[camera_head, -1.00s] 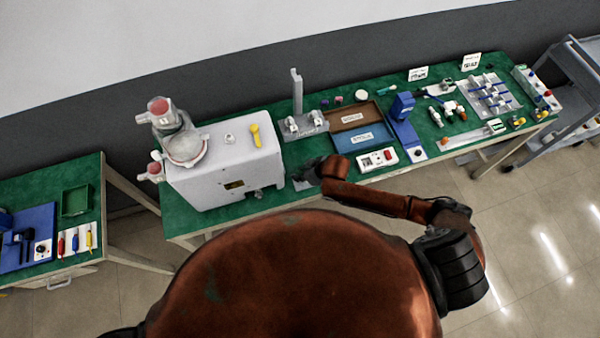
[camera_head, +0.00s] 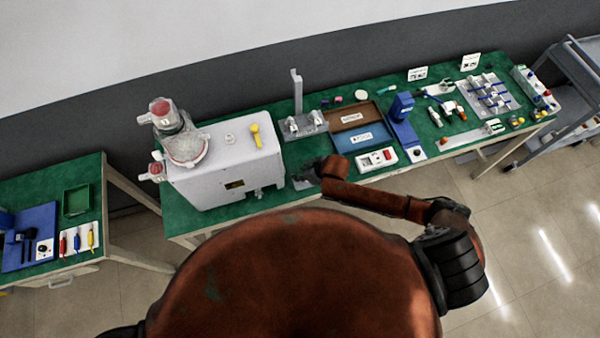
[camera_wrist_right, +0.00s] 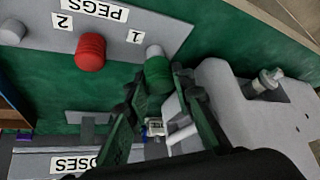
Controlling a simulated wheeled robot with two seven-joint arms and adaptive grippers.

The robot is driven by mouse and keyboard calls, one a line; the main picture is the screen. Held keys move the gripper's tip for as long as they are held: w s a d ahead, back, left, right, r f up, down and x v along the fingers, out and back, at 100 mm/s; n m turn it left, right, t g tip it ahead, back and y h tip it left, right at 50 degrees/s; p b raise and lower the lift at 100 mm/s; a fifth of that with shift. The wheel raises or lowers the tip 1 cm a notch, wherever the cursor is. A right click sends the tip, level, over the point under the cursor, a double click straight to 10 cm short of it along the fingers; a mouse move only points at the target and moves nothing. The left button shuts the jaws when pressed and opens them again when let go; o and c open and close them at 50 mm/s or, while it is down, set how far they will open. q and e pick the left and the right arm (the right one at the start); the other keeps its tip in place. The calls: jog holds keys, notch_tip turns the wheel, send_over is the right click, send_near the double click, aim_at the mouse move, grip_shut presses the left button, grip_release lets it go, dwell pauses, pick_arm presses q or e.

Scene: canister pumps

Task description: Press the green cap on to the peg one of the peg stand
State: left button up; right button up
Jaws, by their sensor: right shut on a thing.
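In the right wrist view, the grey peg stand (camera_wrist_right: 175,30) carries a PEGS label and number tags 1 and 2. A green ribbed cap (camera_wrist_right: 158,75) is at the tips of my right gripper (camera_wrist_right: 158,95), which is shut on it. The cap lines up roughly with the grey peg one (camera_wrist_right: 153,51) by tag 1; how far it sits on the peg cannot be told. A red cap (camera_wrist_right: 90,52) is at tag 2. In the head view my right gripper (camera_head: 306,172) is low over the bench front, hiding most of the stand. My left gripper is not in view.
A large white housing (camera_head: 215,170) stands left of my right gripper on the green bench (camera_head: 240,209).

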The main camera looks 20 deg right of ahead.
dwell(0.4)
jog(key=shift+p, duration=0.45)
jog(key=shift+f, duration=1.1)
dwell(1.0)
jog(key=o, duration=0.9)
